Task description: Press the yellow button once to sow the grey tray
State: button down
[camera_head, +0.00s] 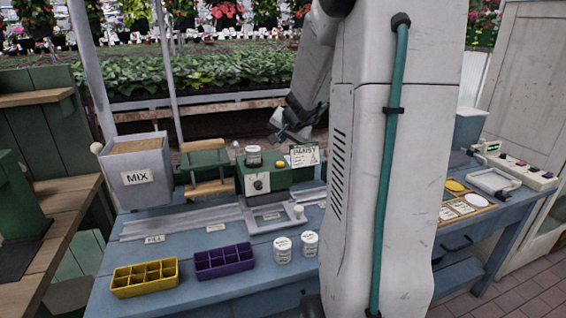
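A green machine (262,182) stands at the back of the blue bench, with a round dial on its front and a jar (253,156) on top. A small yellow button (280,164) sits on its top right. A grey tray (268,218) lies at the foot of the machine on a grey rail; its contents are too small to tell. My gripper (281,133) is above and behind the machine, apart from the button. It is small and dark here, and its fingers cannot be made out clearly.
A DAISY card (305,155) stands right beside the button. Yellow (145,291) and purple (224,273) trays and two white jars (283,249) are at the front. A MIX bin (138,196) stands left. My arm hides the bench's middle right.

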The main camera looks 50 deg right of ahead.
aim_at(281, 165)
jog(key=shift+f, duration=2.6)
jog(key=shift+f, duration=0.15)
jog(key=shift+w+f, duration=0.1)
jog(key=shift+f, duration=0.15)
jog(key=shift+f, duration=0.55)
dwell(0.5)
dwell(0.4)
jog(key=shift+r, duration=1)
jog(key=shift+r, duration=2.5)
